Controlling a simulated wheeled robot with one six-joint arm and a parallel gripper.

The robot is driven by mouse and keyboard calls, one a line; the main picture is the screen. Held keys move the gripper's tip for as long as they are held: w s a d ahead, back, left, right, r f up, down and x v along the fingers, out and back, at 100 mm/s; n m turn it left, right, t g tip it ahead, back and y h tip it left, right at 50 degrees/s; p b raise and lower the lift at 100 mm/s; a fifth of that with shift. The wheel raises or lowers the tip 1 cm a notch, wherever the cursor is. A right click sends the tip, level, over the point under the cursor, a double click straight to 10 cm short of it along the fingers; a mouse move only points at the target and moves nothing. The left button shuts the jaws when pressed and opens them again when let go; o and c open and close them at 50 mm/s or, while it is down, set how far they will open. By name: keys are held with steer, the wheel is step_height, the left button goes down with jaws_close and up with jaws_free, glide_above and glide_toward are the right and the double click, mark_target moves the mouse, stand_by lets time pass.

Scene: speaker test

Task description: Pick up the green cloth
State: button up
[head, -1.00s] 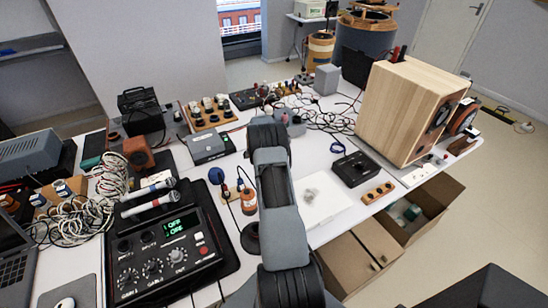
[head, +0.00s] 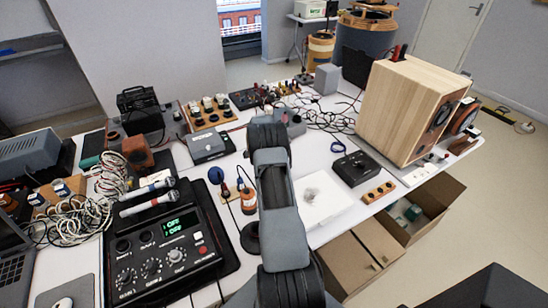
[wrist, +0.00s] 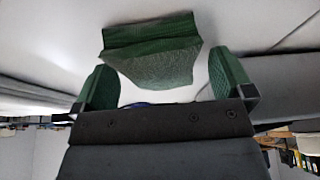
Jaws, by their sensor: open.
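The green cloth (wrist: 152,48) shows in the wrist view at the top middle, as a folded, textured dark green piece against a white surface. My gripper (wrist: 163,66) is open, with one green-padded finger on each side of the picture. The cloth shows in the gap between the fingers and beyond them, with white visible between it and each pad. Nothing is held. In the head view my own arm hides the gripper, and I cannot make out the cloth there with certainty.
The white table is crowded. A mixer (head: 164,251) and coiled cables (head: 80,195) are at left, a wooden speaker (head: 402,108) at right. A black box (head: 355,168) and white sheet (head: 325,200) lie right of my arm. Open cardboard boxes (head: 446,192) stand below the right edge.

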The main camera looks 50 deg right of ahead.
steer(key=shift+f+b, duration=0.35)
steer(key=shift+b, duration=0.2)
steer(key=c, duration=1)
steer(key=shift+s+a+r+p, duration=0.15)
steer(key=shift+r+p, duration=0.4)
steer(key=shift+p, duration=0.6)
step_height(320, 180, up, 10)
steer(key=p, duration=0.2)
